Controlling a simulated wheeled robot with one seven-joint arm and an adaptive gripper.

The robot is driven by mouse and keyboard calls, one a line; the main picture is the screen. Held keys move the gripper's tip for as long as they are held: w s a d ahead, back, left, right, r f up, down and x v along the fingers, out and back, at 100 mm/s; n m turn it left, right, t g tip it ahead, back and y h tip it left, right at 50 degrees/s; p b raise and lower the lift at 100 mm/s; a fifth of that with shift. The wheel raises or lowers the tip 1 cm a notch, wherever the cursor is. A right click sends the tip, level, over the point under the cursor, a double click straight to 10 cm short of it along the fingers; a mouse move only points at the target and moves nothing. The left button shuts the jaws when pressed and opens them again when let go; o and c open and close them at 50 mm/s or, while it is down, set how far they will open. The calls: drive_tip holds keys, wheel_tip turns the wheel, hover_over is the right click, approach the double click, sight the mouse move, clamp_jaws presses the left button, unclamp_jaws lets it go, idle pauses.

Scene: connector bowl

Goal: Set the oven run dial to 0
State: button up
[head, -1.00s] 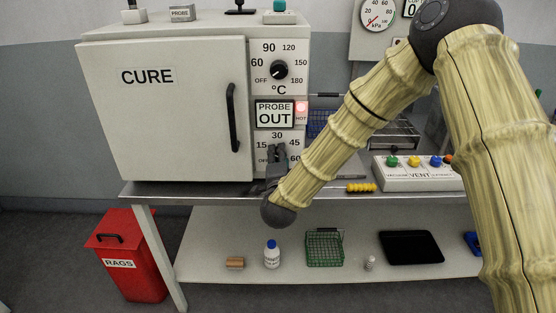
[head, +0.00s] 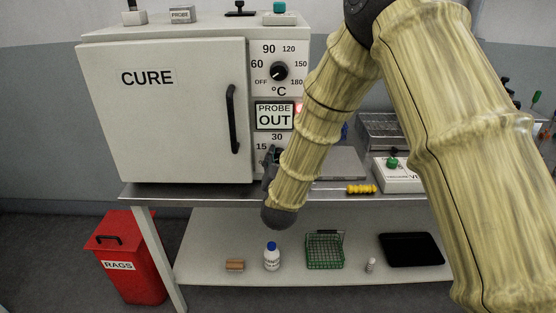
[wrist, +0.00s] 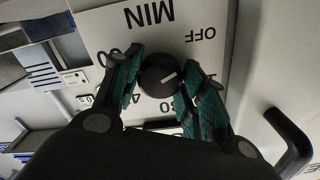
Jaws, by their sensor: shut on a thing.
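The oven (head: 165,120) carries a lower run dial, hidden in the head view behind my arm and gripper (head: 268,168). In the wrist view the dial (wrist: 156,76) is a round black knob on a white panel marked MIN and OFF. The panel appears turned over there. The fingers of my gripper (wrist: 159,78) are closed on opposite sides of the dial. Its white pointer line points right and slightly up in the wrist view, towards the side between OFF and a partly hidden number at the right.
The temperature dial (head: 279,71) sits above the PROBE OUT display (head: 275,115). The black oven door handle (head: 232,118) is left of my gripper and also shows in the wrist view (wrist: 288,140). A yellow-handled tool (head: 361,189) and a button box (head: 398,175) lie right.

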drive_tip(key=shift+n, duration=1)
drive_tip(key=o, duration=1)
drive_tip(key=s, duration=1.2)
